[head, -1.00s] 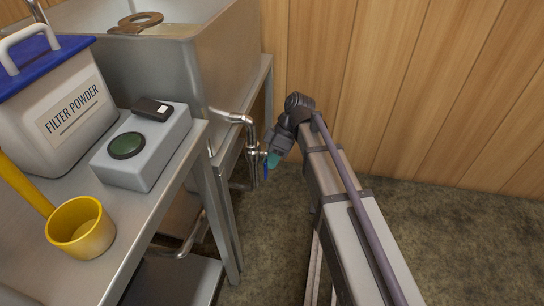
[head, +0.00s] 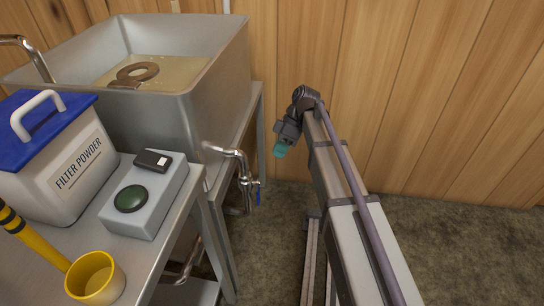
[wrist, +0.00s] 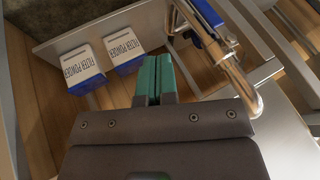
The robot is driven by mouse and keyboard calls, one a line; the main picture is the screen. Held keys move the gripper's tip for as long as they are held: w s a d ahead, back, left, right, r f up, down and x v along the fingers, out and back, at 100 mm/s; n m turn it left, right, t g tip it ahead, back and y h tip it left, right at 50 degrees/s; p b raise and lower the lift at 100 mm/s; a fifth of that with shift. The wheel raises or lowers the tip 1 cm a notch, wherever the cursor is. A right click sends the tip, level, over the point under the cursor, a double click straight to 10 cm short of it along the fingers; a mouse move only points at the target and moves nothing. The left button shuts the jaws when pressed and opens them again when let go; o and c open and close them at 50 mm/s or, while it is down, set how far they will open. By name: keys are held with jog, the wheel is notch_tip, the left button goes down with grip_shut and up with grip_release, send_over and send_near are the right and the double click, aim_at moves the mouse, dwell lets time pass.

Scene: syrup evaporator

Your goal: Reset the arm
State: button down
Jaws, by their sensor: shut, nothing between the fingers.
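My gripper shows in the wrist view (wrist: 154,80), its two green fingers side by side and shut with nothing between them. In the head view my gripper (head: 281,150) hangs at the end of my arm, right of the steel pan's drain pipe. The drain valve with its blue handle (head: 257,192) stands left of and below it, apart from it. In the wrist view a bent steel pipe (wrist: 228,62) and a blue handle (wrist: 208,18) lie to the right of the fingers.
A steel pan (head: 160,90) holds amber liquid and a brown ring-ended tool (head: 137,74). The bench carries a filter powder tub (head: 55,165), a grey box with a green button (head: 130,198) and a yellow scoop (head: 95,280). Two filter powder boxes (wrist: 83,68) sit lower down. Floor at right is clear.

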jog(key=s+d+m+t+h+p, duration=0.2)
jog(key=s+d+m+h, duration=0.1)
jog(key=s+d+m, duration=0.45)
jog(key=s+d+m+t+h+p, duration=0.2)
jog(key=s+d+m, duration=0.2)
jog(key=s+m, duration=0.6)
notch_tip(320, 180, up, 39)
jog(key=n+p, duration=0.1)
jog(key=p, duration=3.6)
jog(key=shift+f, duration=0.15)
jog(key=shift+s, duration=0.1)
